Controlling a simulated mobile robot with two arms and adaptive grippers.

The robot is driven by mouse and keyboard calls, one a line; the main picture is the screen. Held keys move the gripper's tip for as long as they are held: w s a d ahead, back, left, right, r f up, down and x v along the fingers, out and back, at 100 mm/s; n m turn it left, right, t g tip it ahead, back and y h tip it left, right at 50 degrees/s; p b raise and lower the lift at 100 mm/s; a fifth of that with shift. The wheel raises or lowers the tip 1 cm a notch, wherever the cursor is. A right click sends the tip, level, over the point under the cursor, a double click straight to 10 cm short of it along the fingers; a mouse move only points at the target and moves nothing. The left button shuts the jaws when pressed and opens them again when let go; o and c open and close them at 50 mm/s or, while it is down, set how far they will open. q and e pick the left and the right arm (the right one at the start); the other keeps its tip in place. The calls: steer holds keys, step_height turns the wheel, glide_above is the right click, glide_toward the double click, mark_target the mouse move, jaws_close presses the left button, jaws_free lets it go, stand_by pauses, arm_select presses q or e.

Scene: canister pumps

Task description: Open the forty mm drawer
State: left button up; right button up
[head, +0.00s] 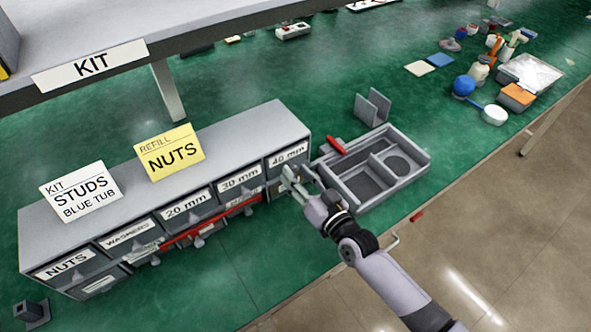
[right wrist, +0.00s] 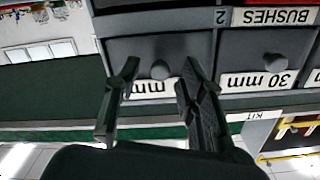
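The 40 mm drawer (head: 287,155) is at the right end of the grey cabinet's upper row in the head view and looks shut. Its label shows there. In the right wrist view, which is upside down, its dark front (right wrist: 200,48) and round knob (right wrist: 160,69) show, with part of the label behind a finger. My right gripper (head: 290,178) is at this drawer's front. Its two fingers (right wrist: 160,78) are apart, one on each side of the knob in that view. I cannot tell whether they touch it. My left gripper is not in view.
The 30 mm drawer (head: 240,180) adjoins it, with a bushes drawer (right wrist: 278,17) below that one. A red bar (head: 190,233) crosses the cabinet front. A grey divided tray (head: 418,165) and a red-handled item (head: 335,144) lie right of the cabinet. Green bench shows in front.

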steer(key=shift+w+a, duration=0.4)
steer(key=shift+w, duration=0.2)
steer(key=shift+c, duration=0.2)
jaws_close()
stand_by(0.4)
